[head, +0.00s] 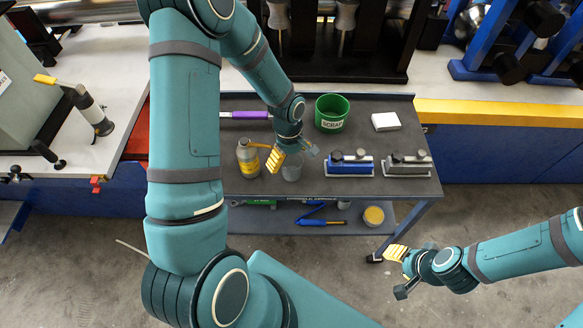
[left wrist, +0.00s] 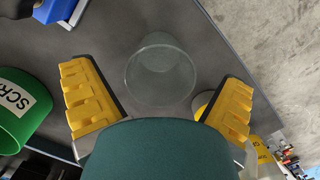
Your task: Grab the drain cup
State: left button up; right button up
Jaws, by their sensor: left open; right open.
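The drain cup (head: 292,170) is a clear, see-through cup on the dark cart top, close to the cart's front edge. In the left wrist view the cup (left wrist: 160,62) lies ahead of and between the two yellow-padded fingers, with a gap on each side. My left gripper (head: 291,157) is open and empty, just above and behind the cup, and partly hides it in the head view. My right gripper (head: 400,273) is open and empty, out over the floor to the right of the cart.
A grey bottle with a yellow label (head: 248,160) stands close left of the cup. A green scrap bin (head: 332,112) is behind it. A blue device (head: 349,166) and a grey device (head: 406,165) sit to the right, with a white block (head: 385,122) behind them.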

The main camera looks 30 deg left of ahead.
aim_at(292, 166)
pick_arm(q)
jog(key=shift+d+f, duration=0.1)
jog(key=shift+f, duration=1.4)
jog(key=c, duration=1.2)
jog(key=shift+c, duration=0.2)
